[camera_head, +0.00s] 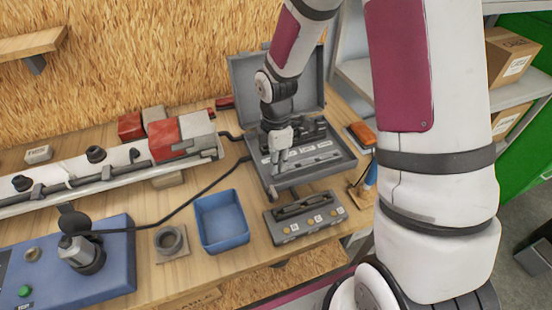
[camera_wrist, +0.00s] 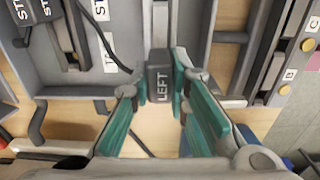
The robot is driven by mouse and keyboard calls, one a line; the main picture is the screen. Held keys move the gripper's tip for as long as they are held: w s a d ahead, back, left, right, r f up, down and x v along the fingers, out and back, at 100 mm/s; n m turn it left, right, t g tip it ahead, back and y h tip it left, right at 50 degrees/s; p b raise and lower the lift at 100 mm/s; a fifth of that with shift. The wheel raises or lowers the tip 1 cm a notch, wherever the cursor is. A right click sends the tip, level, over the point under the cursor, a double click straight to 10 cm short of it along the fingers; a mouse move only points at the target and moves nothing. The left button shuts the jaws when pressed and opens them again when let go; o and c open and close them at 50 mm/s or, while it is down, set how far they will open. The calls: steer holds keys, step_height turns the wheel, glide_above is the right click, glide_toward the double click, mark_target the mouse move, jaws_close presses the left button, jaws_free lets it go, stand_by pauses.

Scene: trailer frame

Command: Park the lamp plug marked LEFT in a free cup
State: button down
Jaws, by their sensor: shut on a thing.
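A dark block marked LEFT (camera_wrist: 161,88) sits between the teal fingers of my gripper (camera_wrist: 161,80) in the wrist view. My gripper is shut on it, with a light grey bar running away from its far end. In the head view my gripper (camera_head: 276,165) points down at the front left part of an open grey case (camera_head: 345,160); the plug is too small to make out there. A round grey cup (camera_head: 170,240) on a square plate stands on the bench, left of a blue bin, and looks empty.
The blue bin (camera_head: 222,222) is empty. A grey slotted holder (camera_head: 305,217) marked with letters stands in front of the case. A blue box (camera_head: 110,262) with a cabled connector (camera_head: 80,252) is at lower left. A white rail (camera_head: 120,160) lies behind; a black cable (camera_head: 200,190) crosses the bench.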

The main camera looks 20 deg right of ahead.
steer(key=shift+f, duration=0.65)
stand_by(0.6)
steer(key=c, duration=1.5)
jaws_free()
steer(key=shift+o, duration=0.8)
steer(key=shift+o, duration=1.4)
steer(key=shift+r, duration=0.15)
steer(key=shift+r+p, duration=1.6)
steer(key=shift+r, duration=1.8)
